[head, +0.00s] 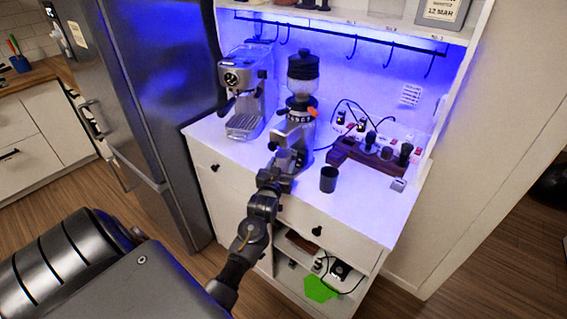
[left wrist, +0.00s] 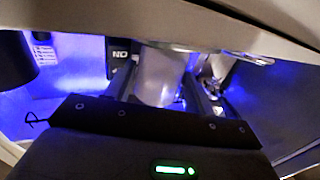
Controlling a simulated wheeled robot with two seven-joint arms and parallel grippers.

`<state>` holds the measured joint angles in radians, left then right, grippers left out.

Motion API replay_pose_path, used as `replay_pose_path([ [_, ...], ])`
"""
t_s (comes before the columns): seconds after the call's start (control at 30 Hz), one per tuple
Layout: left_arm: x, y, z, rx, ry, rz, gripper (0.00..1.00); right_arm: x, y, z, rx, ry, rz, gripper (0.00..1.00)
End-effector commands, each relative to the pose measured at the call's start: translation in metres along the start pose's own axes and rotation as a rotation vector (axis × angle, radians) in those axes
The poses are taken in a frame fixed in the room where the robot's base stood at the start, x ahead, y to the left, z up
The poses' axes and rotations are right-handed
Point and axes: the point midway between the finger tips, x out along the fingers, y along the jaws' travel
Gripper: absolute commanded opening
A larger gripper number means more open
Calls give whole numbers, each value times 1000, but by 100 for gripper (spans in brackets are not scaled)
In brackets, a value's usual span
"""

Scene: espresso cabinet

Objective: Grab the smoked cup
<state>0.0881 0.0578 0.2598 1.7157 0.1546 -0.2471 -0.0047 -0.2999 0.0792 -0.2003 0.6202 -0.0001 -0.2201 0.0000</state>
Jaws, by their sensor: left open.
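A see-through, smoky grey cup (left wrist: 160,72) shows in the left wrist view, at the grinder. My left gripper (left wrist: 163,92) is open, with one finger on each side of this cup; I cannot tell whether the fingers touch it. In the head view my left gripper (head: 280,172) is at the foot of the coffee grinder (head: 302,115) and hides the cup there. A second, dark cup (head: 328,179) stands upright on the counter, right of the gripper; a dark cylinder (left wrist: 14,62), likely this cup, shows at the left of the wrist view. My right gripper is not in view.
The espresso machine (head: 246,90) stands left of the grinder. A wooden stand (head: 368,157) with tools and a small box (head: 398,184) are to the right. The white counter (head: 350,215) is clear at its front right. A steel fridge (head: 150,90) stands left of the cabinet.

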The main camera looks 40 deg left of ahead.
Motion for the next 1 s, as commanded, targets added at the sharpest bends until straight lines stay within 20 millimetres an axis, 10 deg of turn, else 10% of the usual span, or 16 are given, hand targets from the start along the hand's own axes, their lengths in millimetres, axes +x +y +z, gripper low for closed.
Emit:
replay_pose_path([
  [0.3, 0, 0, 0, 0, 0, 0, 25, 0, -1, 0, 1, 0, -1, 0],
  [0.77, 0, 0, -16, -1, 5, 0, 24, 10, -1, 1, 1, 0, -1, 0],
  [1.0, -56, 0, -11, -1, 0, 0, 24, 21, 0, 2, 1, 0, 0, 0],
])
